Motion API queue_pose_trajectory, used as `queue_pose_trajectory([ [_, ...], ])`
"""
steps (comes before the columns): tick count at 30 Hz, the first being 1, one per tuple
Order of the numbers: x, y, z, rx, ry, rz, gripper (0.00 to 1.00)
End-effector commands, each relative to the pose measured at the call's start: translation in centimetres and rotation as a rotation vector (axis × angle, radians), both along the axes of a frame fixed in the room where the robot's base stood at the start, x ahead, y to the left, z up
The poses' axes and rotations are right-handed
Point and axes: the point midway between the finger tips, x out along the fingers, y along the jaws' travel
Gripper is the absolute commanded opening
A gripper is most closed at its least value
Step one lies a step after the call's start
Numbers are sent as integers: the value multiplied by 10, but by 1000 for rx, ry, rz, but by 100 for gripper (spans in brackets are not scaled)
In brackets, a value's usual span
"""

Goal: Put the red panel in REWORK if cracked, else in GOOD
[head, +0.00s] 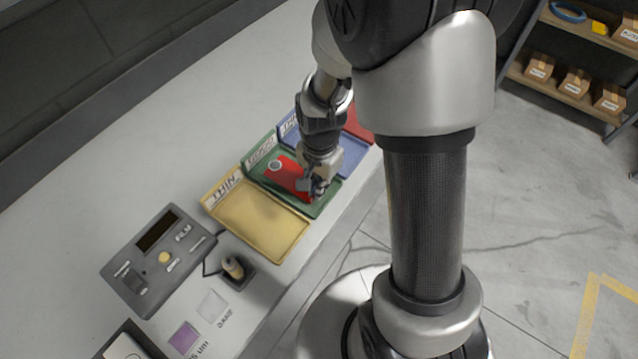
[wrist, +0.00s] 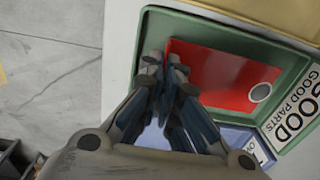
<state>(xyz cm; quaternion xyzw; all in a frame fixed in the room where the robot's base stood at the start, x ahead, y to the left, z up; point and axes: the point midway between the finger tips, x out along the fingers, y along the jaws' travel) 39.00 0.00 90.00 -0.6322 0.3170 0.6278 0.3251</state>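The red panel (head: 283,172) lies over the green GOOD tray (head: 322,208), within its rim. It has a round pale spot near one end, and I see no crack on the part that shows. The panel (wrist: 222,75) also shows in the wrist view, next to the GOOD label (wrist: 296,112). My gripper (head: 313,187) is at the panel's end nearest the bench's front edge. In the wrist view its fingertips (wrist: 166,68) are close together at the panel's edge. They hide that edge, so I cannot tell whether they pinch it. I see no tray labelled REWORK; some labels are hidden or unclear.
A yellow tray (head: 258,222) stands beside the green one. A blue tray (head: 352,158) and a red tray (head: 358,124) are on the other side, partly behind my arm. A grey control box (head: 158,258) and a small dark holder (head: 236,273) stand on the bench.

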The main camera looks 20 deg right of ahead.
Motion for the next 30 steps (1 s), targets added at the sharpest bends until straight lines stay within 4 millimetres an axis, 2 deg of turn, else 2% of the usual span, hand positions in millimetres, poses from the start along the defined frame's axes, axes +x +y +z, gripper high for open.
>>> queue_pose_trajectory([
  [11,0,0,-1,0,0,0,0],
  [30,0,0,-13,0,0,0,0],
])
